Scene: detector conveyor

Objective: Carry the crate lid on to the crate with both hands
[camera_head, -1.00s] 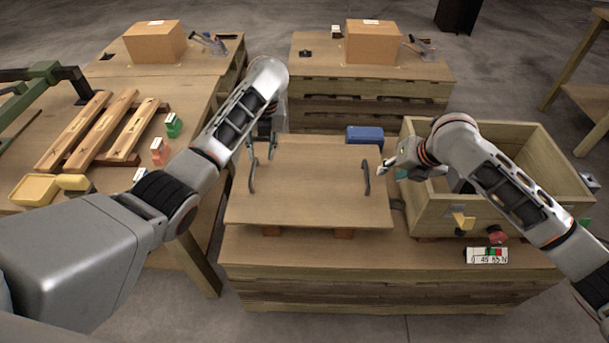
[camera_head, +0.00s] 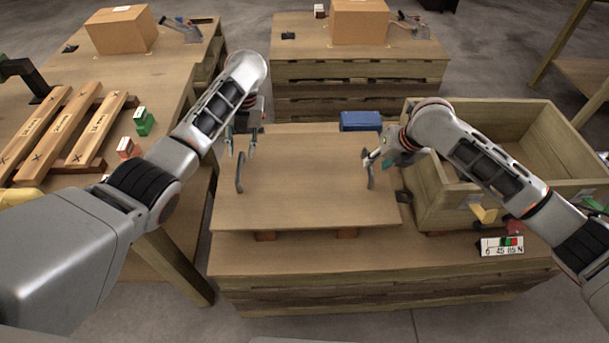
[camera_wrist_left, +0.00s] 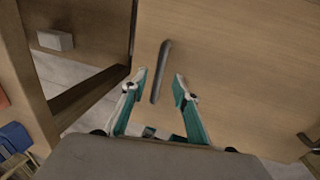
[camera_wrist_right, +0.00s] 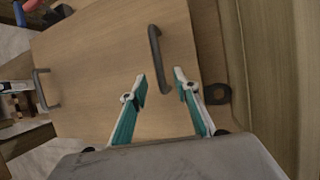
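The crate lid (camera_head: 305,190) is a flat wooden panel lying on low supports on the pallet-like table, left of the crate. It has two dark bar handles: the left handle (camera_head: 240,172) and the right handle (camera_head: 370,174). The open wooden crate (camera_head: 436,205) stands to the right. My left gripper (camera_wrist_left: 160,80) is open, its fingertips on either side of the left handle's near end. My right gripper (camera_wrist_right: 160,75) is open, its fingertips close to one end of the right handle (camera_wrist_right: 158,55). Contact with either handle cannot be told.
A blue box (camera_head: 361,121) sits behind the lid. A yellow part (camera_head: 484,214) and a label plate (camera_head: 502,246) are at the crate's front. A side table with wooden slats (camera_head: 60,130) stands left. Cardboard boxes (camera_head: 359,22) stand on tables behind.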

